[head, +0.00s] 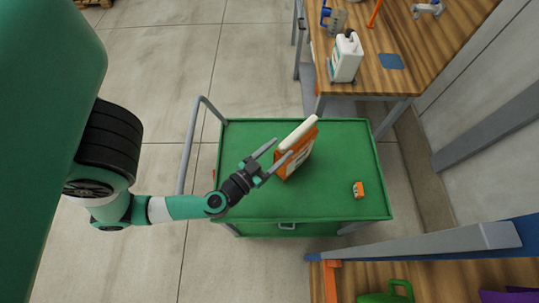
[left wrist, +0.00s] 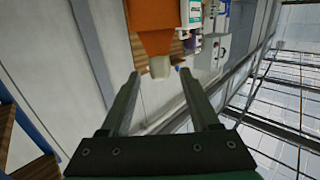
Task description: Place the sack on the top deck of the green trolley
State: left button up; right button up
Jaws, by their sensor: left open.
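The orange and white sack (head: 300,154) stands on the top deck of the green trolley (head: 255,135), leaning slightly, right of my left gripper. My left gripper (head: 282,149) is open, its fingertips close to the sack's left side. In the left wrist view the gripper (left wrist: 162,85) has its fingers apart. The sack (left wrist: 155,18) shows beyond them, its pale narrow end pointing into the gap. I cannot tell whether any finger touches it. My right gripper is not in view.
A small orange item (head: 358,190) lies on the deck's right part. The trolley's grey handle (head: 187,145) is at left. A wooden bench (head: 430,70) with a white jug (head: 346,58) and blue pad (head: 390,61) stands behind. Another bench (head: 440,275) is at front right. The deck's front is clear.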

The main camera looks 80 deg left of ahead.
pick_arm(q)
jog(key=v, duration=0.3)
jog(key=shift+w+d+r, duration=0.1)
jog(key=shift+w, duration=0.05)
jog(key=shift+s+d+p, duration=0.2)
jog(key=shift+s+p, duration=0.1)
jog(key=shift+s, duration=0.2)
